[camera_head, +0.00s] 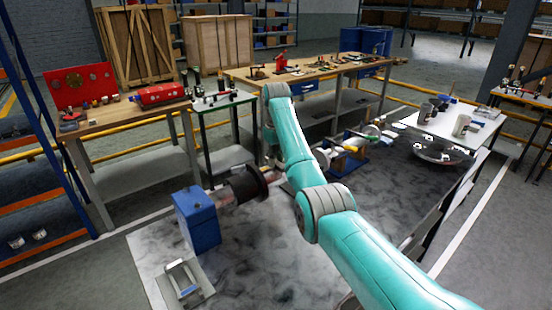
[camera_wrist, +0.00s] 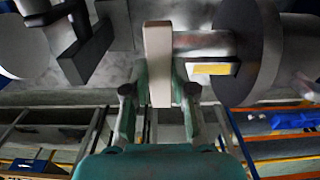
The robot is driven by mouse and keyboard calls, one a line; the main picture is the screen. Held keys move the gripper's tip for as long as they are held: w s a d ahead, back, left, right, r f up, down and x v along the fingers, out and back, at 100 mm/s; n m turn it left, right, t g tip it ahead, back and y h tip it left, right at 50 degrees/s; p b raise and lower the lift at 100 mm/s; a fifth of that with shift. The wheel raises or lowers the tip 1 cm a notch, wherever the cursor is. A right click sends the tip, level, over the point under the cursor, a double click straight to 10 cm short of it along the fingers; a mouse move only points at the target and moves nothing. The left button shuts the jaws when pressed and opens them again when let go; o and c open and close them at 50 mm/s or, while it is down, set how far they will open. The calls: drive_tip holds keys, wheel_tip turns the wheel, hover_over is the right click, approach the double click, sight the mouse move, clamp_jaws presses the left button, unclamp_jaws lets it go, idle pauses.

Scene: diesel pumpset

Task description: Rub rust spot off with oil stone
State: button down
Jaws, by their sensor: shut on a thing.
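In the wrist view, my gripper (camera_wrist: 158,92) is shut on a pale, long block, the oil stone (camera_wrist: 157,50), which points up the picture between the two fingers. The stone's far part overlaps the left end of a grey shaft (camera_wrist: 205,40) with reddish-brown rust marks. I cannot tell whether they touch. A large dark disc (camera_wrist: 247,50) is at the shaft's right end. In the head view, the shaft (camera_head: 228,194) lies between a blue block (camera_head: 197,219) and the dark disc (camera_head: 249,184). My arm hides the gripper and stone there.
A wooden bench with a red panel (camera_head: 80,85) stands at the left. Another long bench (camera_head: 320,66) stands behind, with a white table (camera_head: 442,126) at the right. A metal frame (camera_head: 183,284) lies on the grey floor plate in front. A yellow-marked part (camera_wrist: 211,69) sits beside the stone.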

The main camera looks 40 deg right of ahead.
drive_tip(key=shift+w, duration=0.1)
drive_tip(key=shift+w+r, duration=0.1)
drive_tip(key=shift+w, duration=0.95)
